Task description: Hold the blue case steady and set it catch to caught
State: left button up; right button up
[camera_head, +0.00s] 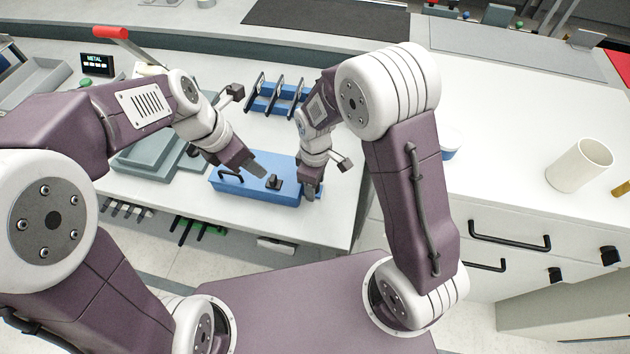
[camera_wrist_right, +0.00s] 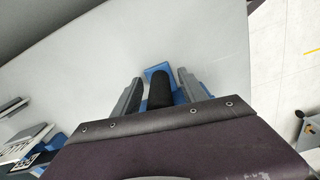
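The blue case (camera_head: 240,187) lies on the white worktop near its front edge. A dark handle (camera_head: 230,175) and a black raised part (camera_head: 274,182) sit on its top; I cannot tell which part is the catch. My left gripper (camera_head: 260,172) is over the case's top, left of the black raised part; its finger gap cannot be made out. My right gripper (camera_head: 311,192) is at the case's right end. In the right wrist view its fingers (camera_wrist_right: 162,95) are apart, with a black bar (camera_wrist_right: 160,88) between them and blue case surface (camera_wrist_right: 155,71) beyond.
A blue rack (camera_head: 270,100) with several dark upright pieces stands behind the case. A grey-green box (camera_head: 145,160) lies to the left, near a small METAL display (camera_head: 97,65).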

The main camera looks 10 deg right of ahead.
grip_shut()
jog(key=shift+s, duration=0.1)
dwell(1.1)
pick_arm(q)
grip_shut()
notch_tip(320, 180, up, 6)
jog(key=d+n+g+h, duration=0.2)
jog(key=n+g, duration=0.1)
jog(key=g, duration=0.2)
jog(key=w+a+f+n+h, duration=0.1)
jog(key=w+a+f+n, duration=0.1)
jog(key=w+a+f, duration=0.2)
jog(key=w+a+f+n+h, duration=0.2)
jog(key=w+a+f, duration=0.2)
jog(key=a, duration=0.4)
jog(key=shift+n+g, duration=0.3)
